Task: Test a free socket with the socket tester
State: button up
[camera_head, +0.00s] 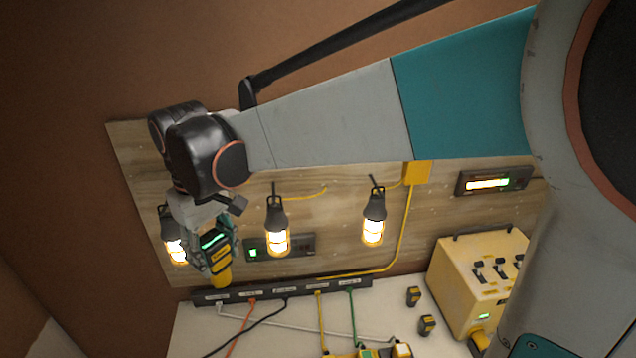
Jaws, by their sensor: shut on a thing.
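My gripper (219,252) is at the left, pointing down, shut on the socket tester (221,275). The tester is black and yellow with a lit green strip, and its yellow end points down. It appears just above the left part of a long dark socket strip (335,286); I cannot tell whether they touch. The strip has several pale labels. White, orange, black, yellow and green cables run from its front edge. The socket openings are too small to make out, and the tester and gripper cover part of the left end.
Three lit caged lamps (374,222) hang before a wooden board (330,205). A yellow switch box (478,275) stands right on the pale bench (270,335). Two small yellow-black blocks (413,296) lie left of it. A yellow device (370,352) is at the front edge.

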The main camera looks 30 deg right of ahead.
jog(key=shift+s+r+p, duration=0.1)
jog(key=shift+r+p, duration=3.35)
jog(key=shift+r, duration=2.45)
notch_tip(320, 180, up, 35)
jog(key=shift+r, duration=0.15)
dwell(0.5)
